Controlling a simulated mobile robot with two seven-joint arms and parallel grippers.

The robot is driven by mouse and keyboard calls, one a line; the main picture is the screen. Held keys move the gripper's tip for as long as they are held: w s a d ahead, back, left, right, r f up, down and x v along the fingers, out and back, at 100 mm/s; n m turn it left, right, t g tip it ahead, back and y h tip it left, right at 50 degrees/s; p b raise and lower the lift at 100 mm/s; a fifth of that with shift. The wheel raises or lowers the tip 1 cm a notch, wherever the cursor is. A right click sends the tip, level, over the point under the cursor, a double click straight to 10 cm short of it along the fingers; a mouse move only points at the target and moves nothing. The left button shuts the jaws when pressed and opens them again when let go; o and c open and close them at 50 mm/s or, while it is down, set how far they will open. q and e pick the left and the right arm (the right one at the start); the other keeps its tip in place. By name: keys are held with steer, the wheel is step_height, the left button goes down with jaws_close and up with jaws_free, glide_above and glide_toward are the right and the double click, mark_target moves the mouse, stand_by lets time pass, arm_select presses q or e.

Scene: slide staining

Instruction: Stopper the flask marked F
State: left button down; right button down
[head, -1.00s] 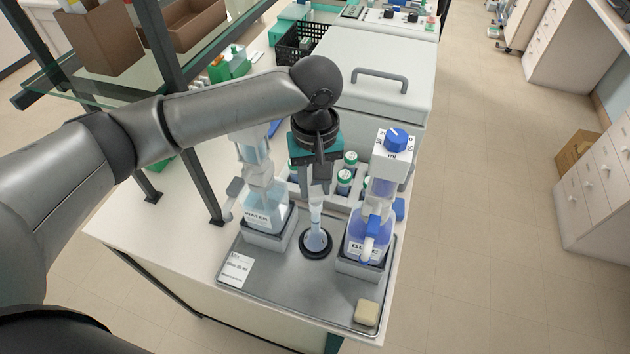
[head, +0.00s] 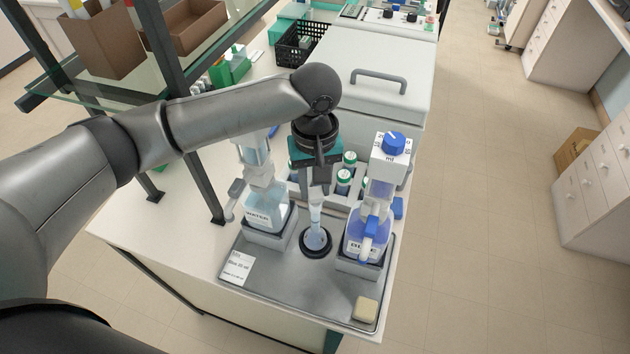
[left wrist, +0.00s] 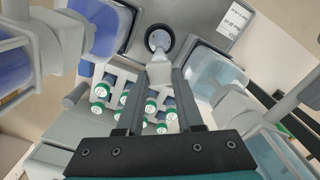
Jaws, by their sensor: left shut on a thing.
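A slim clear flask (head: 316,236) with a little pale blue liquid stands upright in a black ring (head: 315,253) on the grey tray. No F mark is readable on it. My left gripper (head: 317,192) points down directly over it and is shut on a pale piece at the top of the neck, seemingly the stopper. In the left wrist view, this pale piece (left wrist: 167,74) sits between the fingertips, in line with the flask (left wrist: 160,43) below. I cannot tell how far it sits in the neck. My right gripper is not in view.
On the grey tray (head: 300,290), a WATER dispenser bottle (head: 262,212) stands left of the flask and a blue-filled dispenser bottle (head: 361,240) right. Green-capped vials (head: 344,178) stand behind. A label card (head: 237,267) and a beige block (head: 365,309) lie in front. The tray's front middle is clear.

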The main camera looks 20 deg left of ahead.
arm_select(q)
steer(key=shift+f+p, duration=0.1)
steer(key=shift+p, duration=0.6)
stand_by(0.6)
steer(key=shift+f+p, duration=0.6)
steer(key=shift+p, duration=0.4)
stand_by(1.1)
steer(key=shift+c, duration=0.3)
jaws_free()
stand_by(0.5)
step_height(320, 180, up, 2)
steer(key=p, duration=0.3)
steer(key=shift+r, duration=2)
steer(key=shift+c, duration=0.2)
jaws_close()
